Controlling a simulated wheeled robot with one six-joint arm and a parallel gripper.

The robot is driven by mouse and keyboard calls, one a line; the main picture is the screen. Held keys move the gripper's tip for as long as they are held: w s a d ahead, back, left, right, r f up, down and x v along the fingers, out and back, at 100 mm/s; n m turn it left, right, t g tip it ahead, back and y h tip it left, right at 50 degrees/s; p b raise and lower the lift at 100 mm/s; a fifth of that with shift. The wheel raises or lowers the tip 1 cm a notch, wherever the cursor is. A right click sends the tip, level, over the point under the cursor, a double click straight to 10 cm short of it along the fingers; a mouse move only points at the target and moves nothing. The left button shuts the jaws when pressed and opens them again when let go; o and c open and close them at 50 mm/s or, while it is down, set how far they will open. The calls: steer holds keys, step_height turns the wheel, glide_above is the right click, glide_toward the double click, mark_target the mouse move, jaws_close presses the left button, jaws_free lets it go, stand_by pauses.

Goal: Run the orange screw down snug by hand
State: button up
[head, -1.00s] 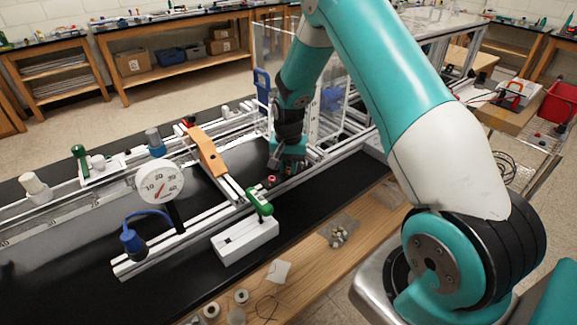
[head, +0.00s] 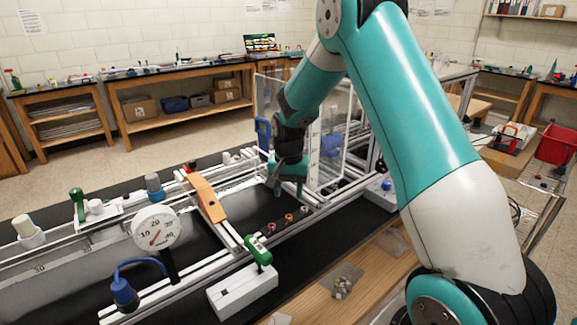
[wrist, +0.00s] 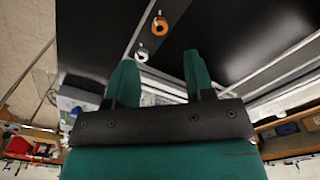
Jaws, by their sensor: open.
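The orange screw (head: 289,217) stands in a rail of the aluminium frame (head: 320,207), the middle of a short row between a red screw (head: 271,227) and a grey screw (head: 304,209). In the wrist view the orange screw (wrist: 160,25) shows as an orange ring beyond the fingertips, with the grey one (wrist: 141,54) nearer the left finger. My gripper (head: 287,191) is above and behind the row, apart from it. Its two green fingers (wrist: 160,60) are spread with nothing between them. How deep the screw sits cannot be told.
A clear panel (head: 328,145) stands close to the right of my gripper. Bare black surface lies in front of the rail.

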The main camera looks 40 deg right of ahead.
step_height(320, 180, up, 10)
steer(key=b, duration=0.1)
steer(key=shift+f, duration=0.1)
stand_by(0.4)
